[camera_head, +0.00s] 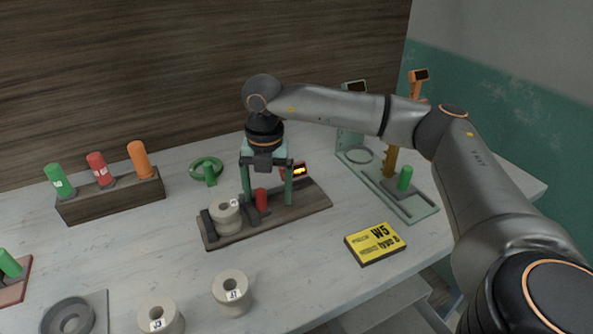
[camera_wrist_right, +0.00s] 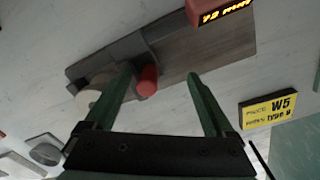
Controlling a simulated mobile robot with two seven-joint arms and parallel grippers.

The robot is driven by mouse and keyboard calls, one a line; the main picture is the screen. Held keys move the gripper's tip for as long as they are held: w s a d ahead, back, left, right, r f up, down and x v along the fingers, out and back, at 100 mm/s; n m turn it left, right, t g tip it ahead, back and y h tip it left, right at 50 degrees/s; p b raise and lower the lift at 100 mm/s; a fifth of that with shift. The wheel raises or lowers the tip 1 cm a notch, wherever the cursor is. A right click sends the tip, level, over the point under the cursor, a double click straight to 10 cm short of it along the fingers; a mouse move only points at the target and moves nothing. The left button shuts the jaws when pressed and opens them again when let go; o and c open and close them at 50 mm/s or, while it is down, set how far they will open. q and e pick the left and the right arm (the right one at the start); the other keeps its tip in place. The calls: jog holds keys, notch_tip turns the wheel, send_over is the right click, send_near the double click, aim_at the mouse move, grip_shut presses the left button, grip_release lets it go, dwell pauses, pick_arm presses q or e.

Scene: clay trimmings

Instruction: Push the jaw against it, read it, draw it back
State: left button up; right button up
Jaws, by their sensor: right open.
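A measuring gauge on a dark wooden base (camera_head: 305,205) stands mid-table. A pale clay ring (camera_head: 226,219) with a small label sits at its left end, between a dark fixed block (camera_head: 208,224) and the dark sliding jaw (camera_head: 255,214). The jaw carries a red upright knob (camera_head: 261,198), also in the wrist view (camera_wrist_right: 147,80). My right gripper (camera_head: 267,203) points down with its green fingers open, one each side of the knob; the wrist view (camera_wrist_right: 160,78) shows the knob nearer one finger. The lit display (camera_head: 299,170) is partly cropped in the wrist view (camera_wrist_right: 225,12); its number is unclear. My left gripper is out of view.
A yellow "W5 type B" card (camera_head: 375,243) lies right of the gauge. Two loose clay rings (camera_head: 232,292) (camera_head: 160,318) stand in front. A rack with green, red and orange cylinders (camera_head: 112,197) is at left. A green-framed stand (camera_head: 405,200) is at right.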

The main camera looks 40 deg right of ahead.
aim_at(271, 209)
jog(key=shift+s+d+f, duration=0.1)
jog(key=shift+d+f, duration=0.25)
jog(key=shift+f, duration=0.3)
jog(key=shift+r+p, duration=0.6)
jog(key=r+p, duration=0.2)
jog(key=r, duration=0.1)
jog(key=r+p, duration=0.2)
jog(key=r, duration=0.1)
jog(key=shift+w, duration=0.2)
jog(key=shift+p, duration=0.3)
